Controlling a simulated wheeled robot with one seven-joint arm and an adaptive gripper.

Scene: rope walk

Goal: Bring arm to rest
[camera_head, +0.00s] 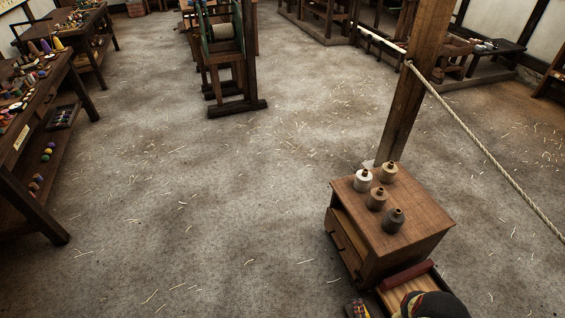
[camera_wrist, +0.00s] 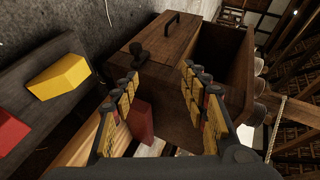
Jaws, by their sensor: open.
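My gripper (camera_wrist: 161,73) shows in the wrist view with its two yellow-and-black fingers spread apart. Nothing is clamped between them. Past the fingers is a dark wooden cabinet (camera_wrist: 150,45) with a black knob and a bar handle. A dark red block (camera_wrist: 138,120) shows behind the left finger, partly hidden, on or beside pale wood. In the head view, a rounded dark part of my arm shows at the bottom edge, close to the small wooden cabinet (camera_head: 430,205).
A yellow block (camera_wrist: 60,76) and a red block (camera_wrist: 10,130) lie on a dark surface. A workbench (camera_head: 30,140) stands at left; the middle floor is open.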

